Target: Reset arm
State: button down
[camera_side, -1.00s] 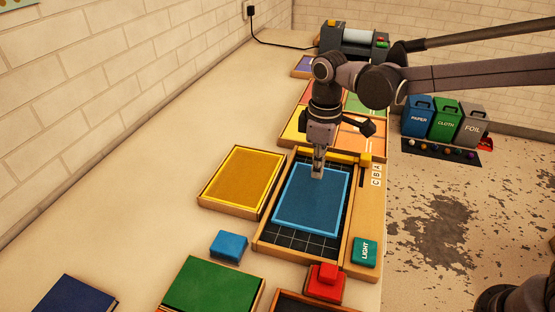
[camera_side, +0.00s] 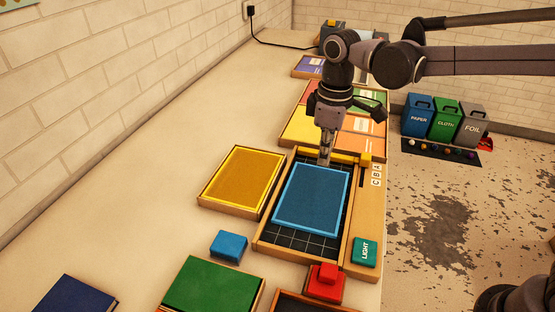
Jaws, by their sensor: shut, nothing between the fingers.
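My gripper (camera_side: 324,161) points down above the far edge of the blue framed panel (camera_side: 311,202). Its fingers are shut with nothing between them. The blue panel lies flat on a dark gridded bed in a wooden tray (camera_side: 262,248). Whether the fingertips touch anything below is hard to tell. My arm reaches in from the upper right and covers part of the colored tiles behind.
A yellow panel (camera_side: 241,178) lies left of the tray, a blue block (camera_side: 229,246) and green panel (camera_side: 212,287) nearer. A red button (camera_side: 326,281) and green LIGHT button (camera_side: 365,252) sit at the front right. Bins (camera_side: 445,121) stand on the floor.

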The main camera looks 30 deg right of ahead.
jog(key=s+d+f+m+t, duration=0.1)
jog(key=s+d+m+t, duration=0.5)
jog(key=s+d, duration=0.8)
jog(key=m, duration=0.2)
jog(key=shift+m+t, duration=0.3)
jog(key=shift+t, duration=0.1)
jog(key=r+g, duration=0.2)
jog(key=g, duration=0.5)
send_over(312, 201)
jog(key=shift+f, duration=4.4)
jog(key=shift+f, duration=0.35)
